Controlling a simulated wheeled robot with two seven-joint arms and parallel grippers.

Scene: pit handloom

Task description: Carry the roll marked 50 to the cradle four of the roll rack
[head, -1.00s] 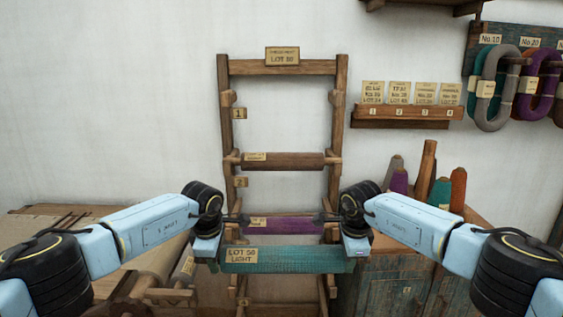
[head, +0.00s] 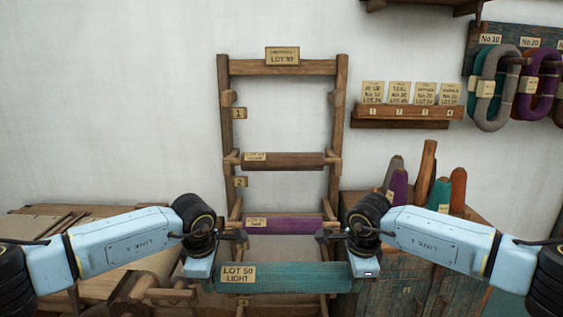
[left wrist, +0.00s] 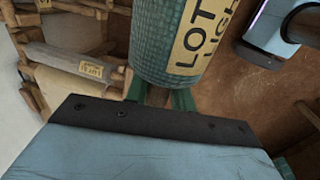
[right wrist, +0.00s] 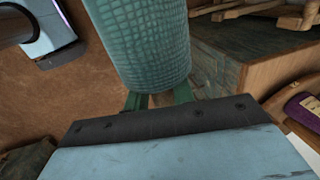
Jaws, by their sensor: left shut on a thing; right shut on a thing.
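The teal roll (head: 300,278), tagged LOT 50 LIGHT, hangs level in front of the lower part of the wooden roll rack (head: 342,110). My left gripper (head: 207,284) is shut on its left end, and my right gripper (head: 355,283) on its right end. The roll also shows in the left wrist view (left wrist: 165,45) and the right wrist view (right wrist: 140,45). Cradle one is empty. A brown roll (head: 290,161) lies above plate 2, and a purple roll (head: 290,226) lies below it. A small plate (head: 241,301) shows under the teal roll, its number unreadable. The teal roll hides the cradle there.
A wooden cabinet (head: 385,285) with several thread cones stands close to the right of the rack. A low wooden bench (head: 50,215) and a grey roll (left wrist: 65,62) are at the left. A card shelf (head: 400,118) and hanging hanks are on the right wall.

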